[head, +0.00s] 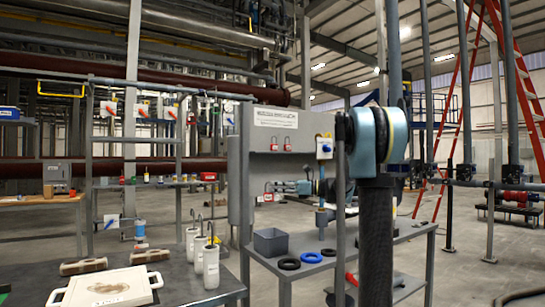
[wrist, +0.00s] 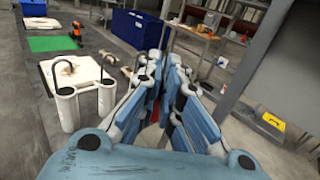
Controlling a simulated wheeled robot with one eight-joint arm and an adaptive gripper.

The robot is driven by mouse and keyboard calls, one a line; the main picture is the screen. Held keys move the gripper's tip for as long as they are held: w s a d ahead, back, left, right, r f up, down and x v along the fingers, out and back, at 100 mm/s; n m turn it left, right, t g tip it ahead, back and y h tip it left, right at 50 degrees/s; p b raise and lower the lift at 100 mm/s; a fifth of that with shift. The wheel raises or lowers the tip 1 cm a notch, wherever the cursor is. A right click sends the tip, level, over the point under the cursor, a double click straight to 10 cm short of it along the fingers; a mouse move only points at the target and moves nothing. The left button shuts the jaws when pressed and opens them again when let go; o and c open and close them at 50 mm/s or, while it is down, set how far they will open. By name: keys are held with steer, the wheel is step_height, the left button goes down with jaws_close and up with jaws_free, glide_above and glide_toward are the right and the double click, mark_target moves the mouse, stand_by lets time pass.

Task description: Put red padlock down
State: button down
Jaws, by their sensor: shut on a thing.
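My gripper (head: 275,188) is in front of the grey panel (head: 240,190), above the bench, with its fingers pointing left. A small red padlock (head: 268,197) with a pale shackle shows at its fingertips. In the wrist view my gripper (wrist: 168,75) has its blue fingers close together. Only a sliver of red shows low between them, so most of the padlock is hidden there. I cannot tell whether the padlock touches the panel. Two other red padlocks (head: 281,144) hang higher on the panel, under a white label.
The bench below holds a grey bin (head: 270,242), black rings (head: 289,264) and a blue ring (head: 311,257). White cylinders (head: 210,267) and a white tray (head: 108,287) stand on the left table. A blue-handled valve box (head: 324,148) is on the panel's right edge.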

steer(key=shift+w+a, duration=0.1)
steer(key=shift+w, duration=0.05)
